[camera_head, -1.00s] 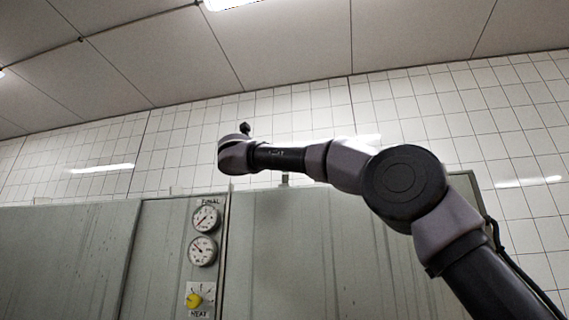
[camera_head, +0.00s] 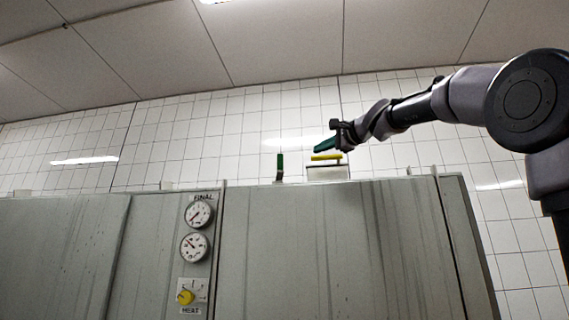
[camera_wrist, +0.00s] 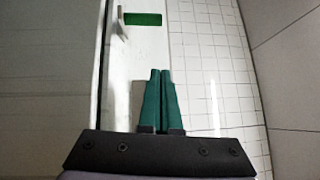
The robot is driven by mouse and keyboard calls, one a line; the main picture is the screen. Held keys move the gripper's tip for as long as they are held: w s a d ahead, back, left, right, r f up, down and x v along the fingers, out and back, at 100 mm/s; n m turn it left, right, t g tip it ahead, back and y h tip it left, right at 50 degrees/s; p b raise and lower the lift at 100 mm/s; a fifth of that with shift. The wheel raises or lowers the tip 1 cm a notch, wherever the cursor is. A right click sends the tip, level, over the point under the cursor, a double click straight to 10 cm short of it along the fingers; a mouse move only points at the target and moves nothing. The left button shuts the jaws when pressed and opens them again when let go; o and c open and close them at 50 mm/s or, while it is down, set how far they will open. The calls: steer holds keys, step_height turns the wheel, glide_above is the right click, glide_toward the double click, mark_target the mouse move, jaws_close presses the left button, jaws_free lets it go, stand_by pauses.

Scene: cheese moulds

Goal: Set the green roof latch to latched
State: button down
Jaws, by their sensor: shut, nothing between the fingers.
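The green roof latch (camera_head: 280,163) shows in the head view as a small upright green piece with a dark lower part, on the cabinet's top edge. In the wrist view a green rectangle (camera_wrist: 143,19) lies on the pale roof at the top, with a small pale upright piece (camera_wrist: 120,22) beside it on the left; I cannot tell which part of the latch this is. My gripper (camera_head: 318,148) has green fingers and is to the right of the latch, apart from it. In the wrist view its fingertips (camera_wrist: 160,72) are together and empty, pointing towards the green rectangle.
A pale box (camera_head: 328,173) with a yellow bar (camera_head: 326,156) above it stands on the roof just below my gripper. The grey cabinet (camera_head: 330,250) carries two gauges (camera_head: 196,230) and a yellow knob (camera_head: 185,297). A tiled wall (camera_head: 230,130) stands behind.

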mark_target(279, 164)
steer(key=w+a+f+n+g, duration=0.1)
steer(key=w+a+f, duration=0.1)
steer(key=w+a, duration=0.3)
steer(key=a, duration=0.3)
steer(key=shift+w+a+f+g, duration=0.15)
steer(key=shift+w+a+g, duration=0.15)
steer(key=shift+w+a, duration=0.1)
steer(key=shift+s+a, duration=0.25)
steer(key=shift+a, duration=0.4)
steer(key=shift+s+a, duration=0.2)
steer(key=shift+a, duration=0.4)
